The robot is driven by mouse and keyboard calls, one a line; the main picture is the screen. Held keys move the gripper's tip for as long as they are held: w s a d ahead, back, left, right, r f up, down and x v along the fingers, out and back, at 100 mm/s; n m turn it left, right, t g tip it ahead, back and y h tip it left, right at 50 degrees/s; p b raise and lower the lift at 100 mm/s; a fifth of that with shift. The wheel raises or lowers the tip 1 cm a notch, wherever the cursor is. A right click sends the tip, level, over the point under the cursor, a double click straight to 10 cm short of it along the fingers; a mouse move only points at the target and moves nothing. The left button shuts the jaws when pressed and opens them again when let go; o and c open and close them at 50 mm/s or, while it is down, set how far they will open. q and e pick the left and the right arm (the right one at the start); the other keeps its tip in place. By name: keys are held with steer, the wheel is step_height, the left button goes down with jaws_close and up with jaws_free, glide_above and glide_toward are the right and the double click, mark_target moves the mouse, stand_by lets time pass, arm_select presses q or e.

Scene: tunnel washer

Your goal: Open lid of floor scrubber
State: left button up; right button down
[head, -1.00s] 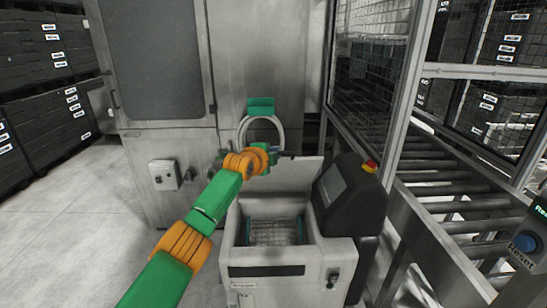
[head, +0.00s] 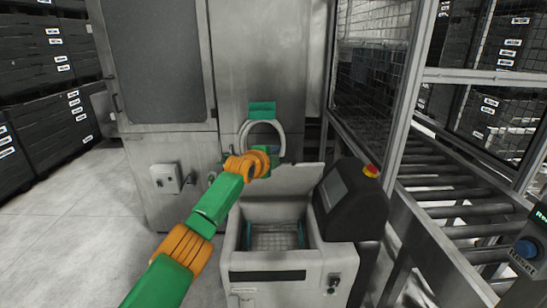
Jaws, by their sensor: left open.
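The floor scrubber (head: 330,257) stands low in the middle, a light grey body with a dark tilted control panel and a red and yellow button. Its lid (head: 295,178) is a pale panel raised at the back of the opening, and the tub below shows a grid-like bottom. My left gripper (head: 276,158) is open at the end of the green and orange arm, by the upper left part of the lid. Its fingertips are mostly hidden, so I cannot tell whether they touch the lid. My right gripper is not in view.
A large grey cabinet (head: 160,80) stands behind the scrubber, with a pale ring (head: 282,128) in front of it. A mesh fence (head: 368,95) and a roller conveyor (head: 450,205) are on the right. Dark crates (head: 45,130) are stacked at left. Floor is clear at lower left.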

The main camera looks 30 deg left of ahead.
arm_select(q)
steer(key=shift+s+f, duration=0.1)
steer(key=shift+s, duration=0.1)
steer(key=a+b+v, duration=0.1)
steer(key=b+v, duration=0.2)
steer(key=v, duration=0.3)
steer(key=shift+s+d+r, duration=0.25)
steer(key=shift+s+d, duration=0.1)
steer(key=shift+d, duration=0.2)
